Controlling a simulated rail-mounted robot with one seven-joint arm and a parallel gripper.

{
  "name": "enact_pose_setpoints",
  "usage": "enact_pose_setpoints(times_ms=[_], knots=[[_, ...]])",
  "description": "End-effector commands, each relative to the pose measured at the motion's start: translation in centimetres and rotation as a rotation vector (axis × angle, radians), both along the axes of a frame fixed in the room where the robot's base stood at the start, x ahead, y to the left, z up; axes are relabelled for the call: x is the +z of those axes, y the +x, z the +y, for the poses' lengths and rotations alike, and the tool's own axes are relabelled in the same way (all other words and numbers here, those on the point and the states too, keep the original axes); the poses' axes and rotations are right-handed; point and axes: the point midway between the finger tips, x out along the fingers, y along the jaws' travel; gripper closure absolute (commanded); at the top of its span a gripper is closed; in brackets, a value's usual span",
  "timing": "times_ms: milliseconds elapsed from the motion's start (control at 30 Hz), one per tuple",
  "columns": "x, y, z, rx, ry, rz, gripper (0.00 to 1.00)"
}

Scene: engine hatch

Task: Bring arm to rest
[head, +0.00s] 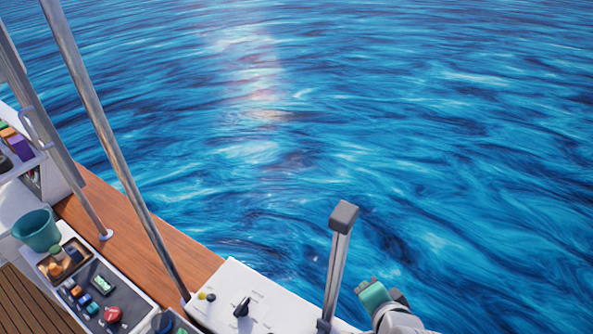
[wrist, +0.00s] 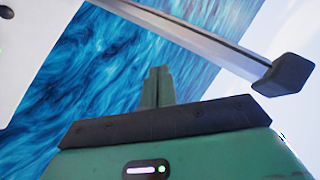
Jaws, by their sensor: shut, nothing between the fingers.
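My gripper (head: 369,286) shows at the lower right of the head view, green with a grey wrist behind it, beside the lever and over the water. In the wrist view its two green fingers (wrist: 158,72) are together, with nothing seen between them. A metal lever (head: 336,265) with a dark grey block handle stands upright at the edge of the white panel. In the wrist view the lever's handle (wrist: 283,75) is at the upper right, apart from the fingers. Most of my arm is out of the head view.
The white panel (head: 260,290) carries a black rotary switch (head: 242,307) and a yellow button. Metal poles (head: 118,150) rise at the left. A green bucket (head: 37,230), a wooden tray and a control box with a red knob (head: 112,314) sit at lower left. Open water lies beyond.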

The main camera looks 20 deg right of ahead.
Motion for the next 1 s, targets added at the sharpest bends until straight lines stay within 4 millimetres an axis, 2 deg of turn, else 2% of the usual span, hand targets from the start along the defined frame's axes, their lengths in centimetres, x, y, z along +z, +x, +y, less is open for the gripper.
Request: enact_pose_setpoints(times_ms=[33, 67, 100, 233, 300, 367, 400, 500, 600, 700, 800, 1000], knots=[[4.0, 1.8, 1.7, 0.057, -0.103, -0.07, 1.0], [6.4, 2.7, 2.7, 0.087, -0.17, -0.114, 1.0], [9.6, 3.6, 4.2, 0.127, -0.257, -0.172, 1.0], [20.0, 5.1, 9.8, 0.225, -0.531, -0.372, 1.0], [25.5, 4.7, 13.1, 0.258, -0.673, -0.486, 1.0], [30.0, 3.7, 16.0, 0.275, -0.79, -0.587, 1.0], [32.9, 2.8, 17.9, 0.279, -0.864, -0.654, 1.0], [38.9, -0.2, 21.9, 0.27, -1.024, -0.805, 1.0], [43.0, -3.3, 24.7, 0.243, -1.138, -0.918, 1.0], [45.3, -5.4, 26.2, 0.218, -1.201, -0.986, 1.0], [46.1, -6.2, 26.7, 0.206, -1.228, -1.011, 1.0], [46.1, -6.3, 26.7, 0.205, -1.23, -1.012, 1.0]])
